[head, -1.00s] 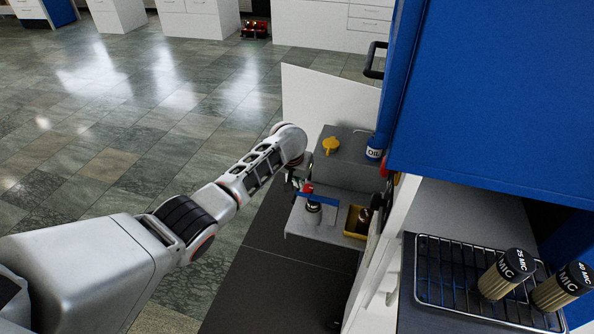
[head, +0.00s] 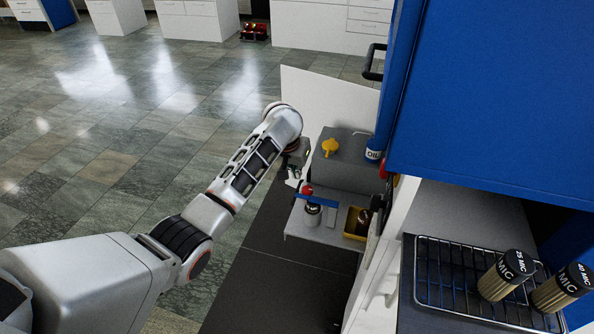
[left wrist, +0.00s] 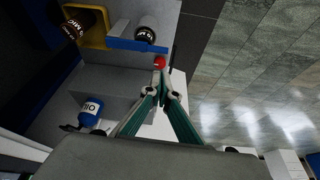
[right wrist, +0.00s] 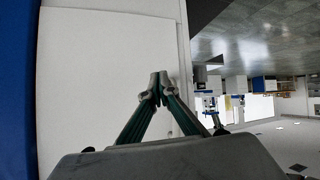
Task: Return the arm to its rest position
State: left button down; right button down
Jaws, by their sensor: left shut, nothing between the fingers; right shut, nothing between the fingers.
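My left arm (head: 236,172) reaches in from the left in the head view, bent at its wrist above the grey bench unit. My left gripper (head: 294,181) points down there, just left of a red knob (head: 307,190) on a blue lever (head: 317,200). In the left wrist view its fingers (left wrist: 164,92) are shut and empty, with the red knob (left wrist: 159,62) just beyond the tips. I cannot tell the exact gap. My right gripper (right wrist: 158,88) shows only in the right wrist view, shut and empty, in front of a pale panel (right wrist: 105,80).
A dark-topped cylinder (head: 312,215) stands under the lever, beside a yellow tray (head: 356,229). An oil bottle (head: 373,154) and yellow knob (head: 329,147) are behind. A blue cabinet (head: 490,95) and wire rack (head: 440,292) are at right. Open floor (head: 90,130) lies left.

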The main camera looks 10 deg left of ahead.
pick_arm(q)
jog(key=s+a+f+t+h, duration=0.2)
jog(key=s+f+t, duration=0.1)
jog(key=s+f, duration=1.3)
jog(key=s+a+m+t, duration=0.1)
jog(key=s+t, duration=0.1)
jog(key=s, duration=0.7)
jog(key=s+a+r+m+t, duration=0.1)
jog(key=s+a, duration=0.1)
jog(key=s, duration=0.8)
jog(key=shift+s+a+r+m+t, duration=0.2)
jog(key=shift+r+m+t, duration=0.1)
jog(key=shift+t, duration=0.1)
jog(key=shift+f, duration=0.1)
